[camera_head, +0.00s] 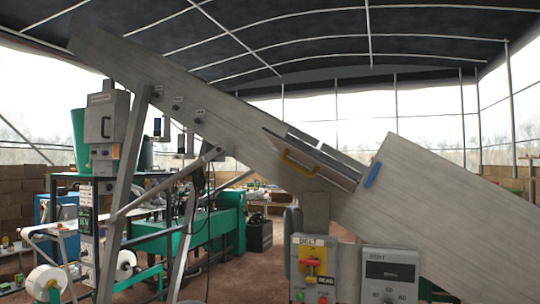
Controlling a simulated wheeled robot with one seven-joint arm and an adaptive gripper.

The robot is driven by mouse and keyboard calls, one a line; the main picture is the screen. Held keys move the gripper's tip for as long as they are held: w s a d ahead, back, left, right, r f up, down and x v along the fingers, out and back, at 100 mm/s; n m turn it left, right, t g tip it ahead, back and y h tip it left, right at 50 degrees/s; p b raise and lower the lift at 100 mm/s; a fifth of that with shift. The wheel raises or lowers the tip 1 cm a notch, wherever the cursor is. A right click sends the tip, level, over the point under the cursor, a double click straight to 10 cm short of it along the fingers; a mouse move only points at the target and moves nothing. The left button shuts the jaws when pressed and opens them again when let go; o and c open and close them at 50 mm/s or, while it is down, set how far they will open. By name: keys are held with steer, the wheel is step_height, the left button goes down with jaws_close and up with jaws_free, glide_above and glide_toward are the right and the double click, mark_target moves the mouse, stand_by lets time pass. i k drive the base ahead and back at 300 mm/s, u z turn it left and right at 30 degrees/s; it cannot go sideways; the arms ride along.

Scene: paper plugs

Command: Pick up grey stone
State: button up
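I cannot make out a grey stone in the head view. My gripper and arm are not in view. A large grey inclined conveyor (235,122) crosses the view from the upper left down to the lower right. Its side walls hide whatever lies on its belt. A panel with a yellow handle (299,163) and a blue handle (372,174) are on its side.
A control box (313,268) with a yellow and red switch and a grey display box (390,275) stand close at the lower right. Green machinery (190,235) and white rolls (47,282) are behind the conveyor's metal legs. Brown floor (240,272) shows between them.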

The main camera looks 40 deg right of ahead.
mark_target(316, 152)
steer(key=u, duration=0.1)
steer(key=i, duration=1.75)
steer(key=z, duration=0.75)
steer(key=i, duration=0.95)
steer(key=z, duration=1.55)
steer(key=i, duration=0.6)
steer(key=z, duration=0.45)
